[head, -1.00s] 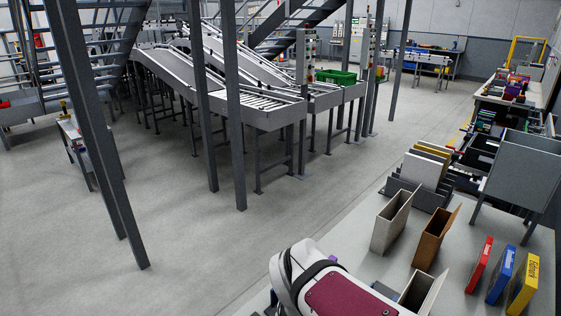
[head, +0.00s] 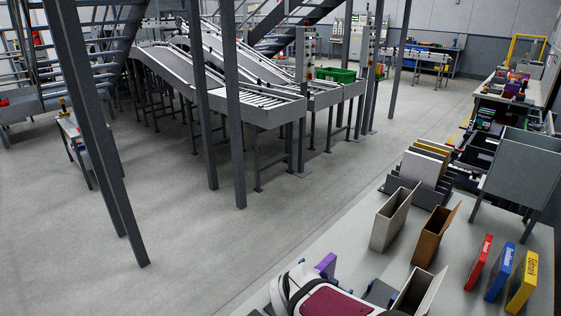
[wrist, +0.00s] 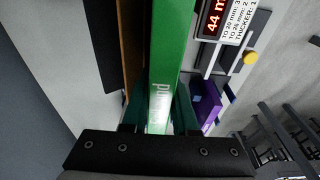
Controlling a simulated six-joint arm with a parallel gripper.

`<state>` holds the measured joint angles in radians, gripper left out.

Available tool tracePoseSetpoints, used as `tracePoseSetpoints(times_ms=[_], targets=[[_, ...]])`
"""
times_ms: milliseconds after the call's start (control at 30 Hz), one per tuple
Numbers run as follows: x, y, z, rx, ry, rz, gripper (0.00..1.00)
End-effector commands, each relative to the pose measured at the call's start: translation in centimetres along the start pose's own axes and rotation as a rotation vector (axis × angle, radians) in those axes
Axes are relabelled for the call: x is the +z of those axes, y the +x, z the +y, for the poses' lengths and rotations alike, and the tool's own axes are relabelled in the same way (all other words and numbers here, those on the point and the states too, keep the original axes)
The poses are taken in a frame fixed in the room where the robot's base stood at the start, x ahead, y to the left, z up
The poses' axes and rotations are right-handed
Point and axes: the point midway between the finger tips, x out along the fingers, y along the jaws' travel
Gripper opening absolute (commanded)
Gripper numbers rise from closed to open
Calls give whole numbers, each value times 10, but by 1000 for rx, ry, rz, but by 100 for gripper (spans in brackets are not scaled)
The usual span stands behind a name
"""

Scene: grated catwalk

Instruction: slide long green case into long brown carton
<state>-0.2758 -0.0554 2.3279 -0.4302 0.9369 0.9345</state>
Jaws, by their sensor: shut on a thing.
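A long green case (wrist: 163,45) stands out from between the fingers of my gripper (wrist: 158,118) in the wrist view, with pale lettering near the grip. My gripper is shut on it. The head view does not show the case or the fingers; my arm covers the bottom of that view. The brown carton (head: 431,240) stands open at the top on the pale table in the head view, with a flap raised to the right. A brown strip runs close along the left of the green case in the wrist view; I cannot tell whether it is the carton.
A beige carton (head: 391,220) stands left of the brown one; another open carton (head: 416,292) is nearer. Red (head: 478,262), blue (head: 498,272) and yellow (head: 521,283) cases stand at right. A purple case (wrist: 205,102) and a thickness display (wrist: 222,25) lie right of the green case.

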Motion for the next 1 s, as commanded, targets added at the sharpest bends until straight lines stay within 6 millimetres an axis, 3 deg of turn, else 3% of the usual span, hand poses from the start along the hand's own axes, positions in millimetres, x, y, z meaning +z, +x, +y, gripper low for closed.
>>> tracePoseSetpoints(times_ms=[400,867,900,1000], targets=[[3,16,0,1,1,-1,0],[3,18,0,0,1,0,0],[3,18,0,0,1,0,31],[3,18,0,0,1,0,49]])
